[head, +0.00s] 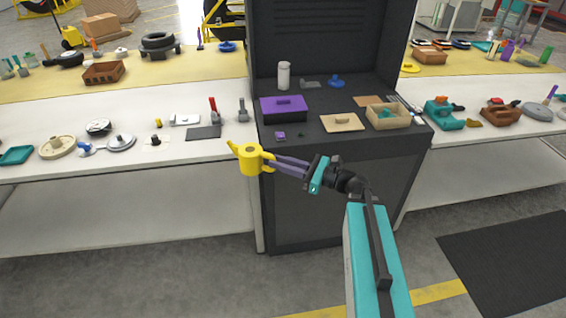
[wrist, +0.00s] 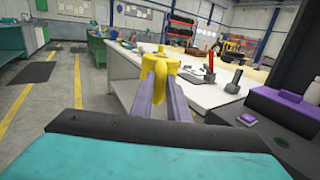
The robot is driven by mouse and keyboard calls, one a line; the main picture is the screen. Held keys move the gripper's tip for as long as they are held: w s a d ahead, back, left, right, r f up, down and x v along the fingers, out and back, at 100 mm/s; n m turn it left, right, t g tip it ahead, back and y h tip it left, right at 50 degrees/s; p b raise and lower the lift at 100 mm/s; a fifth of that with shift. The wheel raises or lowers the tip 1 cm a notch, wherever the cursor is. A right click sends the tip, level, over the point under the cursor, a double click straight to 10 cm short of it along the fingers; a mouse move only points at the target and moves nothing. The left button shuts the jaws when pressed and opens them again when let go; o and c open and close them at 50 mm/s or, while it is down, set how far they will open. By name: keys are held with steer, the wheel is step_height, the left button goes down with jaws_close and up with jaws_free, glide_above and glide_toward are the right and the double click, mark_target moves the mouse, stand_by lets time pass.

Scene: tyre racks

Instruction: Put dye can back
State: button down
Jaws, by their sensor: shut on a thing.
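The dye can (head: 250,159) is yellow, with a spout pointing up and left in the head view. My gripper (head: 268,160) has its purple fingers shut on the can's right side. The can is held in the air in front of the gap between the left white table and the dark workbench. In the wrist view the can (wrist: 160,75) is between the two fingertips (wrist: 161,95), upright or nearly so. The fingers hide part of its lower body.
The dark workbench (head: 345,141) carries a purple box (head: 284,108), a white bottle (head: 284,75) and a wooden tray (head: 388,117). The left white table (head: 60,118) holds a red-handled tool (head: 213,110), a grey pad (head: 203,132) and several lids. Bare tabletop shows near its front edge.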

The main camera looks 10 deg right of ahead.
steer(key=shift+r+p, duration=2.15)
steer(key=shift+r, duration=0.55)
steer(key=shift+d, duration=0.1)
